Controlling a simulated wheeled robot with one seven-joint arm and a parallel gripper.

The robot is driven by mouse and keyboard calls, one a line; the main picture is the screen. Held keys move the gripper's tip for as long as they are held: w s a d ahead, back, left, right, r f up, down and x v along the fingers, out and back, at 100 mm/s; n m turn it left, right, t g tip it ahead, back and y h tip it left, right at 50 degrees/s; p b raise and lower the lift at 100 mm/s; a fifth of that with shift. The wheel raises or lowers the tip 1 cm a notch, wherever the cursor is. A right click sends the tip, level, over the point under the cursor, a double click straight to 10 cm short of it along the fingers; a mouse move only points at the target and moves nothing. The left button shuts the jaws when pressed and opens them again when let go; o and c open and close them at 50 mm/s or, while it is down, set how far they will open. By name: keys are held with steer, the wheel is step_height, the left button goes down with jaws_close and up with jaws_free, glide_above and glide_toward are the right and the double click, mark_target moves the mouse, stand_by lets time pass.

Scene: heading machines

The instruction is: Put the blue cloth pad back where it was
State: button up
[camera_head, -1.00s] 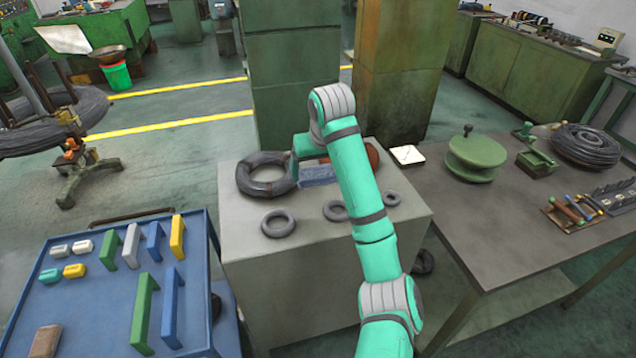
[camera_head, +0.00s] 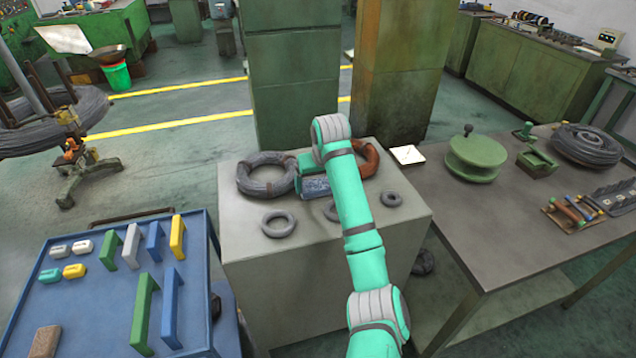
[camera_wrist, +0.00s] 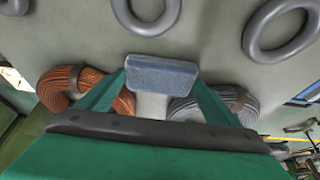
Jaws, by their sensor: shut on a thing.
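The blue cloth pad (camera_wrist: 160,72) is between the two fingertips of my gripper (camera_wrist: 160,82) in the wrist view. My gripper is shut on it. In the head view the pad (camera_head: 315,187) shows just left of my arm, over the grey block-shaped stand (camera_head: 270,240). My gripper (camera_head: 311,172) is partly hidden there by my arm. The pad lies between a large grey wire coil (camera_head: 265,174) on its left and a copper-coloured coil (camera_head: 370,158) on its right. I cannot tell whether the pad touches the stand top.
Small grey rings lie on the stand: one at front left (camera_head: 278,223), one at right (camera_head: 391,199), and one partly behind my arm (camera_head: 329,211). A white square card (camera_head: 407,155) lies at the right table's edge. A blue cart (camera_head: 105,310) with coloured blocks stands left.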

steer(key=shift+f, duration=0.15)
steer(key=o, duration=1)
